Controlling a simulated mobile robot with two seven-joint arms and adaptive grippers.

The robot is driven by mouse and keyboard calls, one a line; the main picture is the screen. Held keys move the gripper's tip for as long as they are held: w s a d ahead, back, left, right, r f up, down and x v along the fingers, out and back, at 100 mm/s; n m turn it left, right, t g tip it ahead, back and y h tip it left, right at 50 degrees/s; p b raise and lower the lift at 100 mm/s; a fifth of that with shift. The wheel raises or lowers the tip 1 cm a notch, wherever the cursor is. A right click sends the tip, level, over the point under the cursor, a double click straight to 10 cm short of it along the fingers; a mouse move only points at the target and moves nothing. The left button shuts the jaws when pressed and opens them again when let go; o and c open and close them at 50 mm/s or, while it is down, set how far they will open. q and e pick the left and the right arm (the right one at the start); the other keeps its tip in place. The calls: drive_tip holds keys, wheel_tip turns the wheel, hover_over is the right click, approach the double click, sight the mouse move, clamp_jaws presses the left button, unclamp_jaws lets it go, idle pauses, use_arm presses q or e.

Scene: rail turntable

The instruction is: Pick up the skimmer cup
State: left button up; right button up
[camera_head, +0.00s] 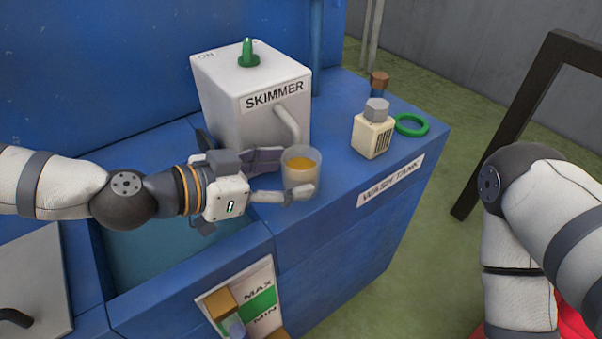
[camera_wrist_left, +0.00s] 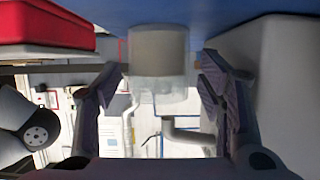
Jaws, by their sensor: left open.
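The skimmer cup (camera_head: 301,172) is a clear cup with amber liquid. It stands on the blue wash tank top in front of the white skimmer box (camera_head: 232,92), near its spout. My left gripper (camera_head: 290,176) comes in from the left, open, with one finger on the cup's far side and one on its near side. In the left wrist view the cup (camera_wrist_left: 160,70) shows between the two spread fingers, with gaps beside it. My right arm is at the right of the head view, but its gripper is out of view.
A cream bottle with a grey cap (camera_head: 373,135), a green ring (camera_head: 411,125) and a brown-capped bottle (camera_head: 379,82) stand right of the cup. The open tank (camera_head: 160,250) lies below my left arm. A dark frame (camera_head: 510,120) stands at the right.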

use_arm(q)
drive_tip(key=x, duration=0.4)
drive_tip(key=shift+s+f, duration=0.15)
drive_tip(key=shift+f, duration=0.1)
drive_tip(key=shift+r, duration=0.1)
drive_tip(key=c, duration=0.8)
drive_tip(key=shift+c, duration=0.4)
